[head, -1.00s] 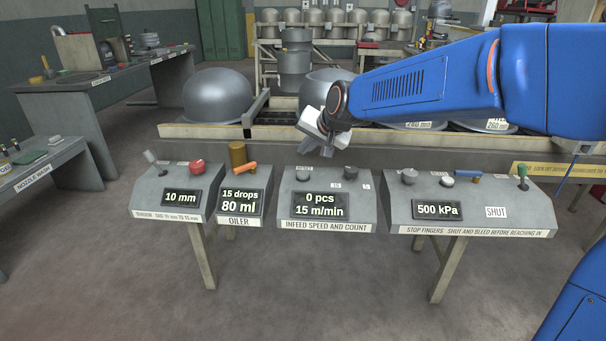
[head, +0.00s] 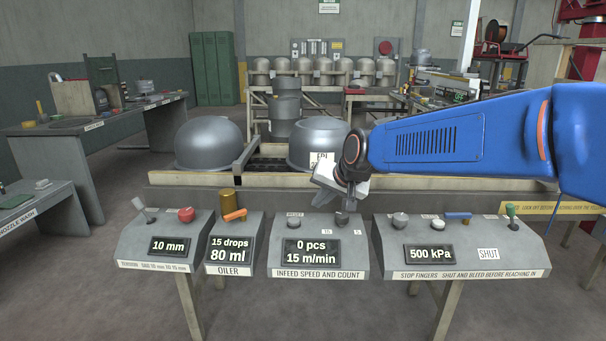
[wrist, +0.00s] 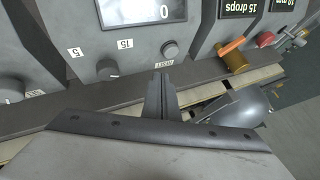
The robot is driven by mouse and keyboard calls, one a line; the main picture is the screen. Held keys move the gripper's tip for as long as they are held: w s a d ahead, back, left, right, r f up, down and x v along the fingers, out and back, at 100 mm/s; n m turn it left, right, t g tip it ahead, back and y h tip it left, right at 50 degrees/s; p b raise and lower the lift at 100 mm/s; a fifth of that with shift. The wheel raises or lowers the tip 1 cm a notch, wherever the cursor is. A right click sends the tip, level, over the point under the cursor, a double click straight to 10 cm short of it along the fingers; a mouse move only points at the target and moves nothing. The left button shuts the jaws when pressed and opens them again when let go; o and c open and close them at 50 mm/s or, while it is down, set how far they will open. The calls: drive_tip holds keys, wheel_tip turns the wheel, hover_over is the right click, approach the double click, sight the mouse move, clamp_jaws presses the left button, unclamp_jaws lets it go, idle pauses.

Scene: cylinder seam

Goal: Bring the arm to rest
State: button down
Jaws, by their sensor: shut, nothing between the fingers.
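My gripper (head: 324,196) hangs at the end of my blue arm, just above the back edge of the infeed speed and count panel (head: 289,259). Its fingers are together and empty. I cannot tell from the pictures how wide the gap to the panel is. The panel reads 0 pcs and 15 m/min.
Beside it stand the tension panel (head: 133,247), the oiler (head: 226,271) reading 80 ml, and the stop fingers panel (head: 389,255) reading 500 kPa, SHUT. Behind are a wooden-railed conveyor (head: 235,181) and grey domes (head: 209,143). Open floor lies in front.

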drive_tip(key=s+d+f+g+h, duration=0.1)
drive_tip(key=s+d+f, duration=0.2)
drive_tip(key=s+d, duration=0.5)
drive_tip(key=s+d+f+n+h, duration=0.1)
drive_tip(key=s+d+f+h, duration=0.1)
drive_tip(key=s+d, duration=0.6)
drive_tip(key=s+d+f+g+h, duration=0.1)
drive_tip(key=s+d+f, duration=0.4)
drive_tip(key=s, duration=1.3)
drive_tip(key=d, duration=0.4)
drive_tip(key=shift+n+g, duration=0.3)
drive_tip(key=shift+n, duration=0.1)
drive_tip(key=shift+d, duration=0.15)
